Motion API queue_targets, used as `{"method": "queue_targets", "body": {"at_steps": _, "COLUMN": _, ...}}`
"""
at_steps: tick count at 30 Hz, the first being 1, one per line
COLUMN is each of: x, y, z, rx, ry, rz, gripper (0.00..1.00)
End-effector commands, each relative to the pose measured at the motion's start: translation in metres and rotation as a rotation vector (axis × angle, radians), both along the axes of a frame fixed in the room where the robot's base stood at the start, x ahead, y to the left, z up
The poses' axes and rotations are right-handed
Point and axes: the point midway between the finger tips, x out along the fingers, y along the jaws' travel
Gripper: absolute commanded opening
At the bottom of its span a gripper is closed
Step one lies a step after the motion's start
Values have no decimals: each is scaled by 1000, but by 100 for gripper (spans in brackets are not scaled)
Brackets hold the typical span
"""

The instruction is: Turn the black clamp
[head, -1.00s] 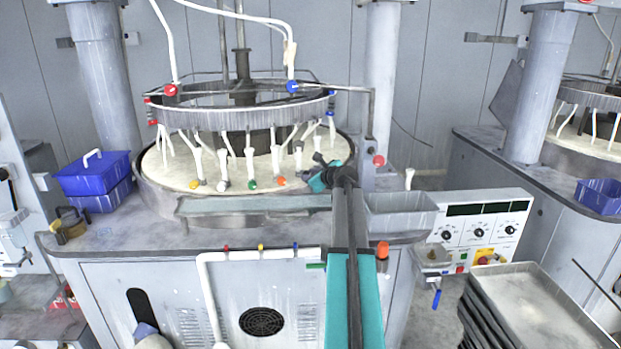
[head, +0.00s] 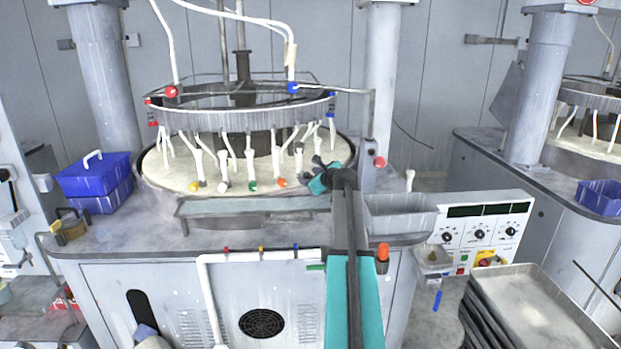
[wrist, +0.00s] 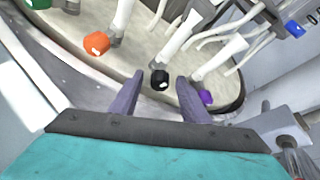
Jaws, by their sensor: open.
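The black clamp (wrist: 160,79) shows in the wrist view as a black knob at the foot of a white tube, over the pale platen (wrist: 140,62). My gripper (wrist: 160,82) is open, with one grey finger on each side of the black knob in the picture. I cannot tell whether the fingers touch it or are level with it. In the head view my gripper (head: 318,170) is at the right front rim of the round machine. I cannot make out the black clamp there; my gripper appears to cover it.
An orange clamp (wrist: 96,43) is left of the black one and a purple clamp (wrist: 206,97) is close to its right. White tubes and the metal ring (head: 240,115) hang above the platen. A grey tray (head: 400,212) is right of my arm.

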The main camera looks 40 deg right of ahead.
Motion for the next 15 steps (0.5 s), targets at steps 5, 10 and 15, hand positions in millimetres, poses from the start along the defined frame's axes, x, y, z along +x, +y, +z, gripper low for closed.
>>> {"method": "queue_targets", "body": {"at_steps": 5, "x": -6, "y": 2, "z": 2, "rx": 0, "ry": 0, "rz": 0, "gripper": 42}}
{"method": "queue_targets", "body": {"at_steps": 10, "x": -19, "y": 7, "z": 6, "rx": -1, "ry": -1, "rz": 0, "gripper": 42}}
{"method": "queue_targets", "body": {"at_steps": 15, "x": -39, "y": 14, "z": 13, "rx": -2, "ry": 0, "rz": -1, "gripper": 42}}
